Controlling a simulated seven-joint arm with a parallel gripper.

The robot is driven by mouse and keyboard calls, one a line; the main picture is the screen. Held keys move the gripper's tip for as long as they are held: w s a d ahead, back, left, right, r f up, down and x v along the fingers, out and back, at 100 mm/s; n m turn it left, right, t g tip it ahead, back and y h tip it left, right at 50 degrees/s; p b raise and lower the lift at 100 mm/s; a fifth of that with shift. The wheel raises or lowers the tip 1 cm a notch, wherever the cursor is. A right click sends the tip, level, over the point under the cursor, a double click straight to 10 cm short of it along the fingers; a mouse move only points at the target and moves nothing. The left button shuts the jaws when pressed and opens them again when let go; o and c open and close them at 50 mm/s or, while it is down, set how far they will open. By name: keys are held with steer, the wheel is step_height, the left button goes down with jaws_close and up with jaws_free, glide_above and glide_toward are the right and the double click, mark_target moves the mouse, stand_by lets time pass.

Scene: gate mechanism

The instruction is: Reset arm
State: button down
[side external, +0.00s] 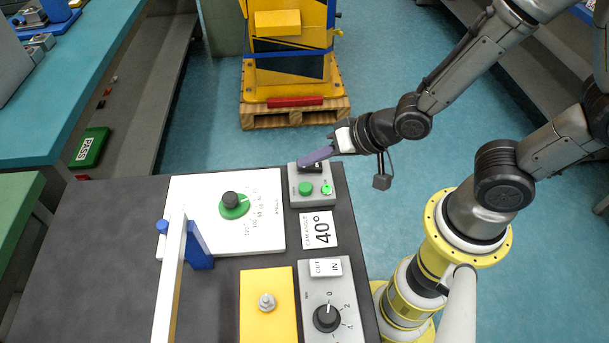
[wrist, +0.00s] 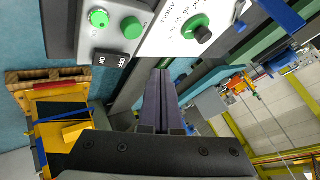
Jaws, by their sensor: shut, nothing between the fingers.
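My gripper (side external: 317,156) is at the far end of the grey control box (side external: 298,193), its shut purple-grey fingers beside or over the black rocker switch (side external: 312,168). I cannot tell whether they touch it. In the wrist view the shut, empty fingers (wrist: 161,75) point towards the panel, with the black switch (wrist: 110,59) to their left. The box carries two green buttons (side external: 306,188). A white panel (side external: 190,190) has a green and black dial (side external: 233,203). A white barrier arm (side external: 170,285) with a blue bracket (side external: 200,247) stands upright or tilted over the table.
A "40°" card (side external: 319,230), an IN/OUT switch (side external: 326,267), a numbered black knob (side external: 327,318) and a yellow plate (side external: 266,310) with a metal post lie nearer. The dark tabletop (side external: 95,250) is clear at left. A pallet (side external: 292,114) stands on the floor behind.

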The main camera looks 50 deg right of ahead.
steer(key=w+d+r+t+h, duration=0.1)
steer(key=d+r, duration=0.3)
steer(key=r, duration=0.4)
steer(key=d+r+t+h, duration=0.1)
steer(key=d+r+t, duration=0.15)
steer(key=r, duration=0.45)
steer(key=s+d+n+g, duration=0.2)
steer(key=s+g, duration=0.1)
steer(key=s, duration=0.4)
steer(key=s+d+n+g+h, duration=0.1)
steer(key=s+d+n+g, duration=0.1)
steer(key=s, duration=0.6)
steer(key=shift+d+r+n+g, duration=0.2)
steer(key=shift+n+g, duration=0.3)
steer(key=shift+g, duration=0.25)
